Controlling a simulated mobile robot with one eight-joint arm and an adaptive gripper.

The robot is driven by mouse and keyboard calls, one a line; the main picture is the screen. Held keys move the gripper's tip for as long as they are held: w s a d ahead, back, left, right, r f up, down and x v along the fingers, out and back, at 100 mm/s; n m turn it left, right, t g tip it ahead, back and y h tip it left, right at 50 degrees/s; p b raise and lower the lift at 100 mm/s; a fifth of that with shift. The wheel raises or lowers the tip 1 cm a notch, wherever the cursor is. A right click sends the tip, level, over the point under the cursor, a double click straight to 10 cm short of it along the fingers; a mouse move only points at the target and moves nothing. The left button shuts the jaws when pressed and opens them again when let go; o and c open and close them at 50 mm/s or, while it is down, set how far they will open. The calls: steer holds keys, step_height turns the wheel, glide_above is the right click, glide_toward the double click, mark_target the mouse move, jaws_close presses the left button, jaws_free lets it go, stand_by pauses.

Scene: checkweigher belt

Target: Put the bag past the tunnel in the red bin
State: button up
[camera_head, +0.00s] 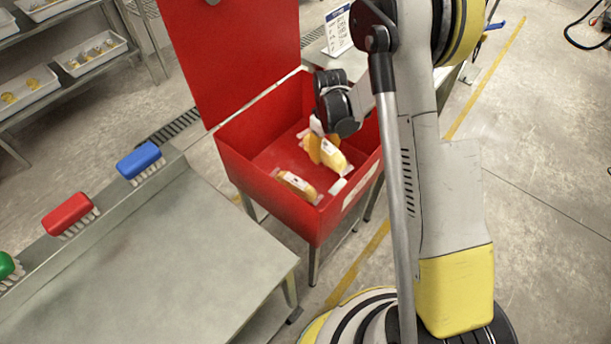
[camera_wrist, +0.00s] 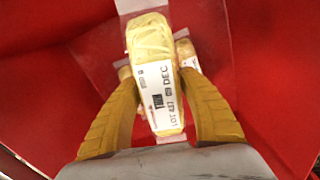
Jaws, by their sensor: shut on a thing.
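The red bin (camera_head: 262,190) stands open in the middle of the head view, its lid raised at the back. My gripper (camera_head: 322,148) points down into it, with ochre fingers. In the wrist view, my gripper (camera_wrist: 158,82) is shut on a pale yellow bag (camera_wrist: 146,45) with a white printed label, one finger on each side. In the head view the held bag (camera_head: 334,162) is inside the bin's walls; its clearance from the floor cannot be told. Another bag (camera_head: 297,185) lies near the bin's front wall. The tunnel is not in view.
A grey metal table (camera_head: 150,255) stands left of the bin, with blue (camera_head: 138,159), red (camera_head: 68,214) and green (camera_head: 6,265) brushes along its far edge. A shelf with trays (camera_head: 98,54) is at the back left. A sign (camera_head: 338,28) stands behind the bin.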

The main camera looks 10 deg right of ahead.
steer(key=n+b, duration=0.2)
glide_toward(321, 181)
step_height(321, 181, down, 8)
steer(key=b, duration=0.4)
steer(key=shift+r, duration=0.2)
steer(key=o, duration=1.1)
